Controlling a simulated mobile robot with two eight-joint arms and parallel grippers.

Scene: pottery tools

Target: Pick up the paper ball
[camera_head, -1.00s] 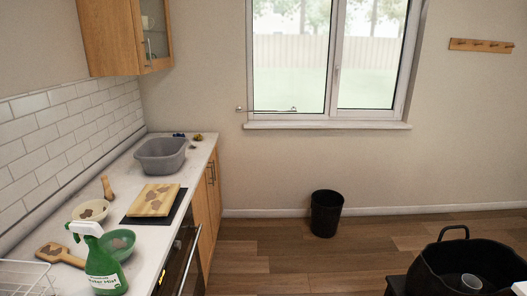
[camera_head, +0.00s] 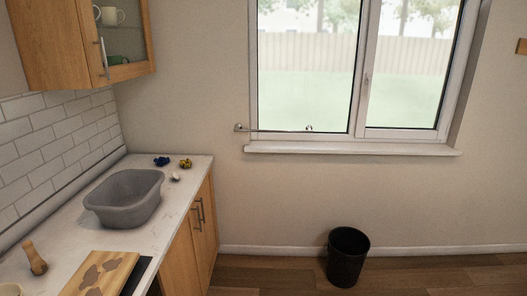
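A small white lump (camera_head: 175,177), possibly the paper ball, lies on the white countertop (camera_head: 190,196) just right of the grey basin (camera_head: 125,198). It is too small to tell for certain. A small blue object (camera_head: 161,160) and a small yellow-and-dark object (camera_head: 185,163) lie just behind it, near the counter's far edge. Neither of my grippers is in view.
A wooden board with brown patches (camera_head: 100,274) and a wooden tool (camera_head: 36,258) are at the near end of the counter. A wall cabinet (camera_head: 75,45) hangs above left. A black bin (camera_head: 347,258) stands on the floor, with free floor beside it.

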